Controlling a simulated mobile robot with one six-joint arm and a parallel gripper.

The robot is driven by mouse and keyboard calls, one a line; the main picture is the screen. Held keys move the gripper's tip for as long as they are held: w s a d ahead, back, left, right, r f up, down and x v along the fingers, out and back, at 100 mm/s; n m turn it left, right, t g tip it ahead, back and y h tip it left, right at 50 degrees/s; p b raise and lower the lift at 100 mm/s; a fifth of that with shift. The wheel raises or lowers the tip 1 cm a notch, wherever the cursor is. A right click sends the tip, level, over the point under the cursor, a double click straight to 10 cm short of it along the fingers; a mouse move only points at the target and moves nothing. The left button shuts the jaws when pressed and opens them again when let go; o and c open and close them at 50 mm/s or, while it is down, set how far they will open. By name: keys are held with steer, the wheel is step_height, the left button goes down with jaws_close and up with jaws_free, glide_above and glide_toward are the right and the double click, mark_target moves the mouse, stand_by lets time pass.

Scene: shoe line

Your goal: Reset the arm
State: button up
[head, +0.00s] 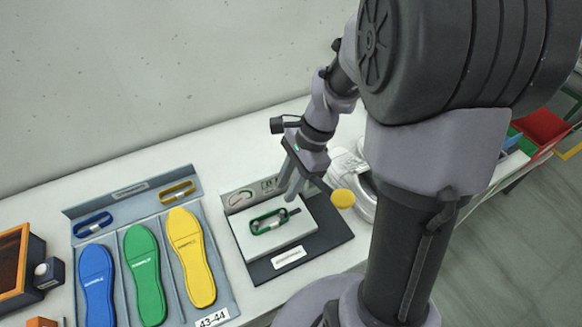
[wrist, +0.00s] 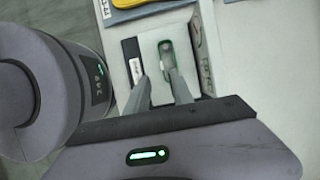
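My gripper (head: 291,192) hangs above the dark tray with the white pad, at the middle of the table. In the wrist view its two fingers (wrist: 158,78) stand apart with nothing between them, so it is open. A green looped bundle with a pale band (head: 270,221) lies on the white pad (head: 292,236), just beyond the fingertips in the wrist view (wrist: 166,58). The fingers look apart from the bundle, though their exact height is hard to tell.
A grey tray (head: 130,190) at left holds blue (head: 97,284), green (head: 145,276) and yellow (head: 191,258) insoles with blue and yellow bundles. White shoes (head: 349,172) and a yellow disc (head: 342,198) are right of the pad. An orange-edged box (head: 20,265) stands far left.

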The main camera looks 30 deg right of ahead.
steer(key=v, duration=0.2)
steer(key=shift+d+r, duration=0.15)
steer(key=shift+r, duration=0.2)
